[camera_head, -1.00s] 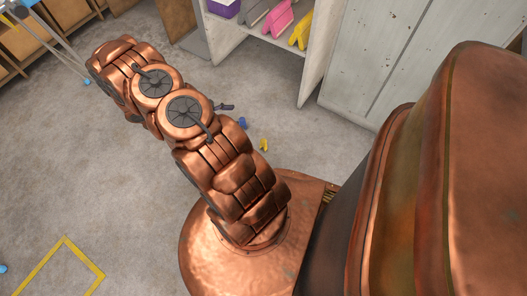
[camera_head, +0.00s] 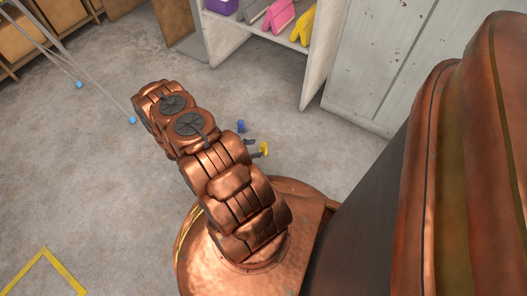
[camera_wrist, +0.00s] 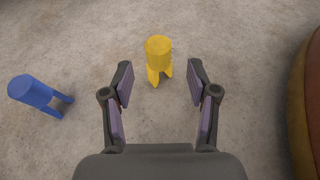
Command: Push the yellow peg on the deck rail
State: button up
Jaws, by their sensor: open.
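The yellow peg (camera_wrist: 158,48) has a round top and two short legs; it appears to stand on the floor. In the wrist view it is just beyond and between the fingertips of my gripper (camera_wrist: 160,74), which is open and empty. In the head view the yellow peg (camera_head: 264,149) is beside the dark fingers of my gripper (camera_head: 251,149), most of which my arm hides. I cannot make out a deck rail in either view.
A pale shelf unit (camera_head: 312,75) holds a purple box and pink and yellow items. Thin poles (camera_head: 75,67) with blue feet stand upper left. Concrete floor is clear at left.

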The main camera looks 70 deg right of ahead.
aim_at(263, 147)
jog(key=b+x, duration=0.2)
jog(key=x, duration=0.2)
jog(key=shift+d, duration=0.1)
jog(key=shift+s+d+f+b, duration=0.1)
jog(key=shift+s+d+b, duration=0.15)
jog(key=shift+d+b, duration=0.05)
jog(key=shift+c, duration=0.4)
grip_shut()
